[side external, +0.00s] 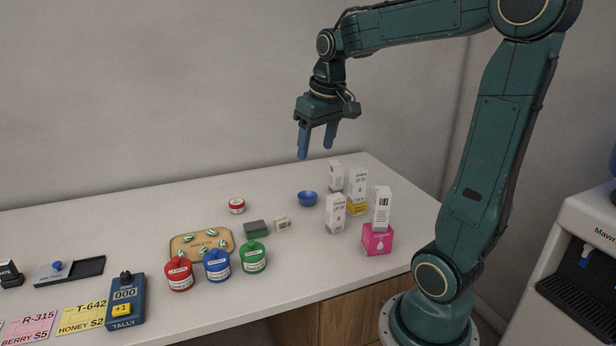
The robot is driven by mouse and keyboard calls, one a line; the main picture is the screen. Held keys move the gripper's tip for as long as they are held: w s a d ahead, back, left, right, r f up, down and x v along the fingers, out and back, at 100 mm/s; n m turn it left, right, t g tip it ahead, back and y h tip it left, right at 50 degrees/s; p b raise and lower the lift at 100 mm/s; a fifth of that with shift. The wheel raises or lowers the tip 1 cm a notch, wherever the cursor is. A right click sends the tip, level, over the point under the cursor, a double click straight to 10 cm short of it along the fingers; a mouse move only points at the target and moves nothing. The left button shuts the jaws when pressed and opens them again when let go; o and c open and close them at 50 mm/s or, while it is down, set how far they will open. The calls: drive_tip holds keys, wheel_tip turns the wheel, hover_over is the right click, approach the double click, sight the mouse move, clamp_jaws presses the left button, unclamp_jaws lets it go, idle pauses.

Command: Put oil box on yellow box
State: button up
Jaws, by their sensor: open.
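My gripper (315,152) is open and empty, with blue fingers pointing down, high above the back of the counter. Several tall white boxes stand at the counter's right end, below and to the right of it. One white box (358,185) appears to stand on the low yellow box (357,209). Another white box (381,207) stands on a pink box (377,240). Two more white boxes, one at the back (335,177) and one in front (335,213), stand on the counter. Their print is too small to tell which is the oil box.
A blue bowl (307,198) sits left of the boxes. Red (179,275), blue (217,266) and green (253,258) jars stand in front of a wooden tray (181,241). A tally counter (125,303) is at left. The counter's back left is clear.

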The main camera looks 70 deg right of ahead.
drive_tip(key=s+a+f+n+t, duration=0.1)
drive_tip(key=s+a+n, duration=0.1)
drive_tip(key=s+a, duration=0.3)
drive_tip(key=s+a+f+n+t+y, duration=0.1)
drive_tip(key=s+a, duration=0.4)
drive_tip(key=a, duration=0.6)
drive_tip(key=shift+s+f+n+t, duration=0.25)
drive_tip(key=shift+n+t, duration=0.35)
drive_tip(key=shift+n, duration=0.2)
